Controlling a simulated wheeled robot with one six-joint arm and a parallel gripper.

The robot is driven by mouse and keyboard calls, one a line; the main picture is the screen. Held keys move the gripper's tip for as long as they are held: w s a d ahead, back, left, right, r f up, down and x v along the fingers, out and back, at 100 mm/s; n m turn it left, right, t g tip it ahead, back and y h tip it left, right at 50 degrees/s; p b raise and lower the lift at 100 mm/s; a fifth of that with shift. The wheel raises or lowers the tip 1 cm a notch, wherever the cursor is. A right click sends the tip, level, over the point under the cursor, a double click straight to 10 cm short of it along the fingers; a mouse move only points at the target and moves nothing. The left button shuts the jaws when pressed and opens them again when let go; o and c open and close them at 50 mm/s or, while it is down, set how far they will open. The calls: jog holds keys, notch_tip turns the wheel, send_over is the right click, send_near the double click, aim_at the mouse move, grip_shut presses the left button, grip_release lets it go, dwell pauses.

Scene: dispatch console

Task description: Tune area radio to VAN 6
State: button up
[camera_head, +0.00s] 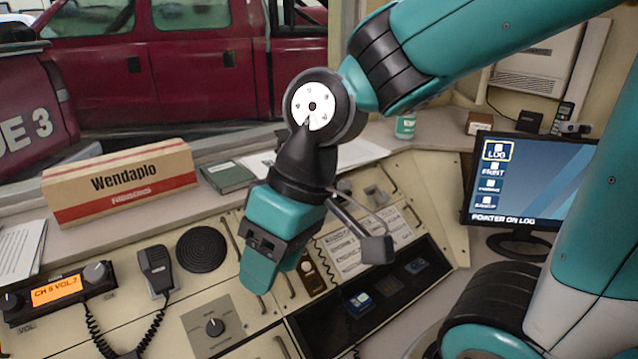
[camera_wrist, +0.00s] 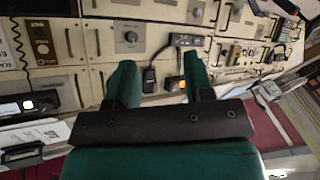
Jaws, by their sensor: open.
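The radio (camera_head: 58,293) sits at the lower left of the head view, black with a lit orange display that appears to read CH 5 VOL.7. It has a left knob (camera_head: 10,301) near a VOL label and a right knob (camera_head: 96,271). My gripper (camera_head: 272,268) is open and empty, pointing down above the console, to the right of the radio and apart from it.
A handset microphone (camera_head: 156,270) with a coiled cord and a round speaker (camera_head: 201,249) lie between the radio and my gripper. A panel knob (camera_head: 214,327) is at the front. A Wendaplo box (camera_head: 120,182) stands behind. A monitor (camera_head: 525,185) is at right.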

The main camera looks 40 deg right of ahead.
jog(key=w+d+r+m+t+p, duration=0.25)
jog(key=w+d+m+p, duration=0.2)
jog(key=w+d, duration=0.45)
jog(key=m+t+h+p, duration=0.4)
jog(key=m+p, duration=0.1)
jog(key=m, duration=0.6)
send_over(346, 183)
jog(key=s, duration=1.1)
jog(key=f, duration=0.1)
jog(key=p+x, duration=0.1)
jog(key=x, duration=0.5)
jog(key=p+x, duration=0.1)
jog(key=x, duration=0.5)
jog(key=d+p+x, duration=0.1)
jog(key=p+x, duration=0.1)
jog(key=x, duration=0.4)
jog(key=shift+s, duration=0.1)
jog(key=shift+c, duration=0.5)
jog(key=c, duration=0.6)
